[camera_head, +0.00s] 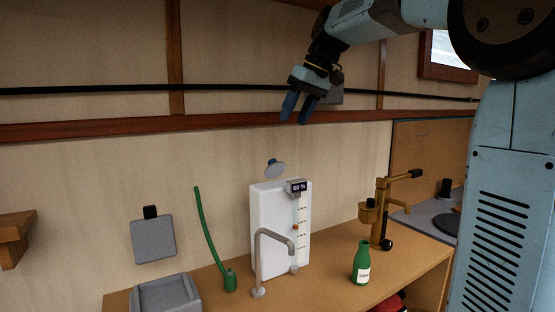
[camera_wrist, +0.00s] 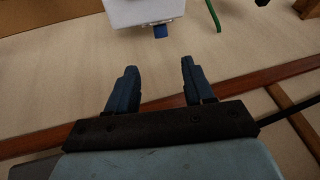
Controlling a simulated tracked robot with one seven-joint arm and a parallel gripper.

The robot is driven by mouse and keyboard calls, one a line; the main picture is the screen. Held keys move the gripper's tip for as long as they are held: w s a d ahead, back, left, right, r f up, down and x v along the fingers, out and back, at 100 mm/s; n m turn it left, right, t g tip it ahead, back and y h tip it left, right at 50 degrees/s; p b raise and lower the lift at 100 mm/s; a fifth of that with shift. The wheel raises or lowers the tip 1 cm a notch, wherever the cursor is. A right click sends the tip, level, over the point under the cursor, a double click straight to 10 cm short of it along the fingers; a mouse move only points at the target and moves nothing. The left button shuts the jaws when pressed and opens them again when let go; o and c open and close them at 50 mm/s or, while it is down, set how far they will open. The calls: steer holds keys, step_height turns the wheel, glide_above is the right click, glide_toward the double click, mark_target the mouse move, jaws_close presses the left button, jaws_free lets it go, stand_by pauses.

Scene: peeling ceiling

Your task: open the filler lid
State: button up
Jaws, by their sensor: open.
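The filler lid (camera_head: 275,169) is a round pale grey disc with a blue knob, set at a tilt at the top of the white tank (camera_head: 265,220) in the head view. I cannot tell whether it is shut or ajar. In the wrist view, the blue knob (camera_wrist: 160,31) shows at the edge of the white tank (camera_wrist: 130,12), beyond my fingertips. My gripper (camera_head: 297,118) is open and empty, pointing down, above and slightly right of the lid and apart from it. Its two spread fingers also show in the wrist view (camera_wrist: 159,68).
A curved tap (camera_head: 262,260) stands before the tank. A green hose (camera_head: 209,240) stands left of it. A green bottle (camera_head: 361,265) and a brass-coloured lever device (camera_head: 381,215) stand to the right. A grey basin (camera_head: 165,295) is at front left. The air between gripper and lid looks clear.

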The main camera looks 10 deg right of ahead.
mark_target(274, 160)
steer(key=x, duration=1.3)
steer(key=shift+w+a+f, duration=0.1)
steer(key=shift+a+f, duration=0.2)
steer(key=shift+c, duration=0.5)
jaws_close()
